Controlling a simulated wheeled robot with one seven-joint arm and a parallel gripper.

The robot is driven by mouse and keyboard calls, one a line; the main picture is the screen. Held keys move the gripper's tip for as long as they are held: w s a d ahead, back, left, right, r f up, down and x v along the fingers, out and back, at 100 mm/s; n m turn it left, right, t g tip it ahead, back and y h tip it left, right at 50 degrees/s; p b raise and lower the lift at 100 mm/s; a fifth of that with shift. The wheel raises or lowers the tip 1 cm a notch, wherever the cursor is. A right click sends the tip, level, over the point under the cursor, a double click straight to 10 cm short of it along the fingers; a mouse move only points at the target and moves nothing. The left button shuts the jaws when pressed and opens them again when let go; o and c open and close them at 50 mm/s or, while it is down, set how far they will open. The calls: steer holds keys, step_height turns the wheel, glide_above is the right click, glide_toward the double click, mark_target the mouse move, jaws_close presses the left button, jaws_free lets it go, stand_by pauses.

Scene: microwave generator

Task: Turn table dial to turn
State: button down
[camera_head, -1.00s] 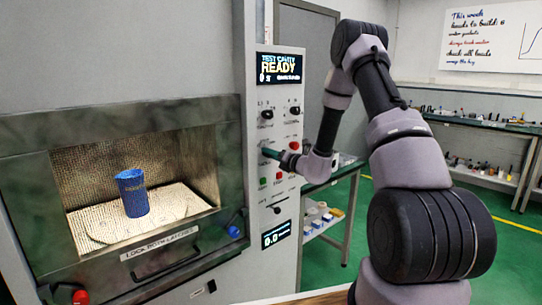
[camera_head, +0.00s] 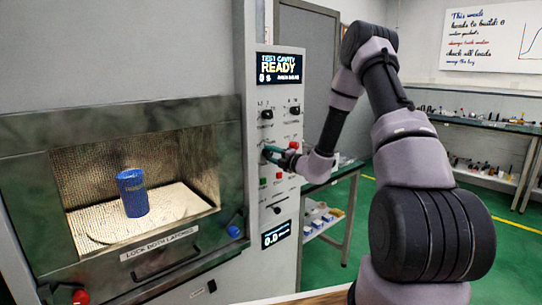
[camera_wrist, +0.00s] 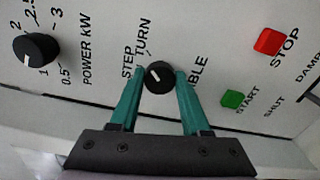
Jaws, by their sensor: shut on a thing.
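The table dial (camera_wrist: 159,74) is a round black knob with a white mark, on the light control panel in the wrist view. Its mark points up and left, towards the words STEP and TURN. The end of another label, "BLE", shows to its right, partly covered. My gripper (camera_wrist: 158,82) is shut on the table dial, with one green finger on each side of it. In the head view my gripper (camera_head: 268,153) is at the panel (camera_head: 258,208), and the dial there is mostly hidden by the fingers.
In the wrist view the POWER KW knob (camera_wrist: 35,48) is to the left, and the green START button (camera_wrist: 232,98) and red STOP button (camera_wrist: 269,41) are to the right. A blue cup (camera_head: 132,193) stands inside the lit cavity. A display (camera_head: 279,69) reads READY.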

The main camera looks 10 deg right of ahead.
steer(key=shift+f, duration=0.1)
stand_by(0.4)
steer(key=shift+c, duration=1.8)
jaws_free()
steer(key=shift+d, duration=0.1)
steer(key=v, duration=1)
steer(key=shift+s+d, duration=0.15)
steer(key=shift+s, duration=0.25)
